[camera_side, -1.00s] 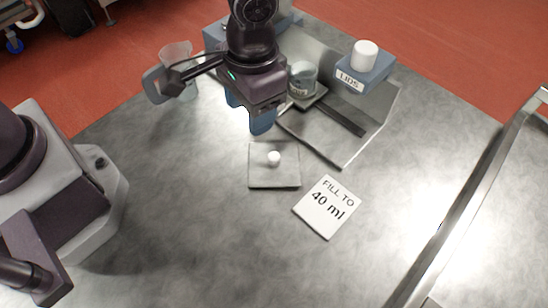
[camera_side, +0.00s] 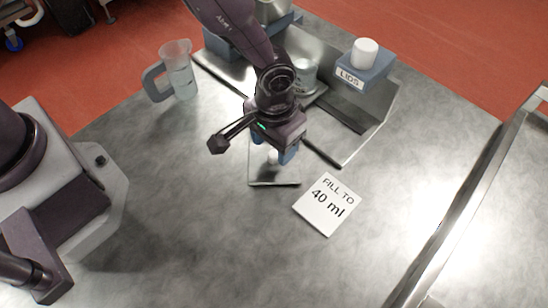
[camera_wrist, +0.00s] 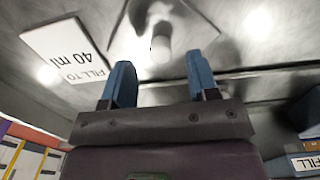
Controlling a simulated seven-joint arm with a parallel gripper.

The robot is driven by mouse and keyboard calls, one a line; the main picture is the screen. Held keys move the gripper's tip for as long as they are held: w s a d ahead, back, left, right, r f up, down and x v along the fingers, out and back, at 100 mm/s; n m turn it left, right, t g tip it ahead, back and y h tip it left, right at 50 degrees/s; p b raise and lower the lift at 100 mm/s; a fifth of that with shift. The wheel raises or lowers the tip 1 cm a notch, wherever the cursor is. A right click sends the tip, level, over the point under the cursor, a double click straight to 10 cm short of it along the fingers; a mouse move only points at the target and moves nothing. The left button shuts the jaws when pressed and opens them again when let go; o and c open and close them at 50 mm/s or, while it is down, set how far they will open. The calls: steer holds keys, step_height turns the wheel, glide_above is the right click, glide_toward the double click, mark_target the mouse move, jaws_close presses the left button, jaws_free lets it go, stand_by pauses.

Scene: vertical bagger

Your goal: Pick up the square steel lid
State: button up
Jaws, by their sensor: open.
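The square steel lid (camera_side: 272,179) is a flat grey plate lying on the metal table, with a white round knob (camera_side: 273,157) at its middle. My gripper (camera_side: 274,146) is over the lid, pointing down, with its blue fingers open. In the side view the fingers partly cover the lid's far half and the knob. In the wrist view, my gripper (camera_wrist: 159,66) has its two fingers apart and empty, with the knob (camera_wrist: 160,42) showing between and beyond the tips. The lid (camera_wrist: 204,30) shows around it there. I cannot tell whether the fingertips touch anything.
A white card reading "FILL TO 40 ml" (camera_side: 326,204) lies right of the lid. A clear jug (camera_side: 180,72) stands at the back left. The front table is clear.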

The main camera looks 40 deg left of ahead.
mark_target(274, 159)
steer(key=shift+f, duration=1.5)
jaws_close()
steer(key=shift+r, duration=0.1)
